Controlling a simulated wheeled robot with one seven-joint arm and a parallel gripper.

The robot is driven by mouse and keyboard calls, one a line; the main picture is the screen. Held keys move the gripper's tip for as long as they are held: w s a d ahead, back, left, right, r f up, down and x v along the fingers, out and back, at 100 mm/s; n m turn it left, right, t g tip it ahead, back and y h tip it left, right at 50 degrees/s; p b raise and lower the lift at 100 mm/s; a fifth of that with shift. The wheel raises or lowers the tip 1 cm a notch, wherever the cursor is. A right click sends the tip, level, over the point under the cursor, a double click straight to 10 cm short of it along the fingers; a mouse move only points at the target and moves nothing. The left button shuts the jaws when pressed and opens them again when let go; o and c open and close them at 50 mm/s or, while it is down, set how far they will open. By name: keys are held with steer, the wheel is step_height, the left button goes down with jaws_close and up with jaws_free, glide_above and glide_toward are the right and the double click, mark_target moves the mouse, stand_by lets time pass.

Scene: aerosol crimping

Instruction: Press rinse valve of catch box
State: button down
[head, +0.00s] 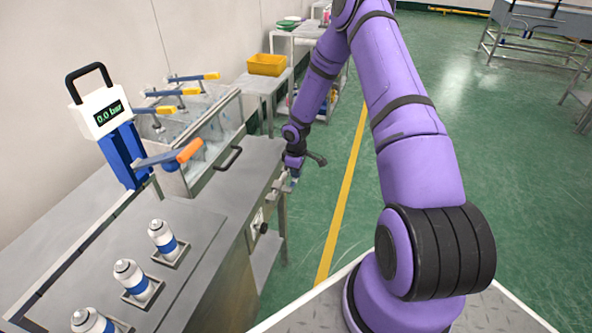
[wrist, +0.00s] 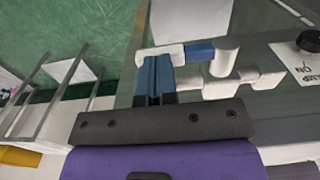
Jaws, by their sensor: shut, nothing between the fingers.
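My gripper (wrist: 158,78) is shut and empty, its fingers together, at the far right end of the bench in the head view (head: 293,174). In the wrist view a pale pipe-like valve fitting (wrist: 232,86) with a round cylinder on top lies just right of the fingers. A blue bar with a pale end piece crosses at the fingertips; whether the fingers touch it I cannot tell. In the head view the fitting is small and pale (head: 283,184), close beside the gripper. The clear-walled catch box (head: 215,130) stands on the bench, with a black handle on its front.
A black knob (wrist: 309,41) on a labelled white plate is right of the fitting. Aerosol cans (head: 162,238) stand in holders on the bench (head: 200,215). A pressure gauge device (head: 104,112) reads 0.0 bar. A yellow bin (head: 267,65) sits behind.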

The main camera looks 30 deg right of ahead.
mark_target(296, 180)
steer(key=shift+d+f, duration=0.1)
steer(key=shift+f, duration=0.05)
steer(key=shift+w+d+f+g+y, duration=0.2)
steer(key=shift+f+g+y, duration=0.45)
steer(key=shift+y, duration=0.35)
step_height(296, 180, down, 2)
steer(key=g+y, duration=0.2)
steer(key=shift+w+y, duration=0.1)
steer(key=shift+y, duration=0.3)
steer(key=shift+f+g, duration=0.2)
steer(key=shift+g, duration=0.05)
steer(key=shift+f, duration=0.4)
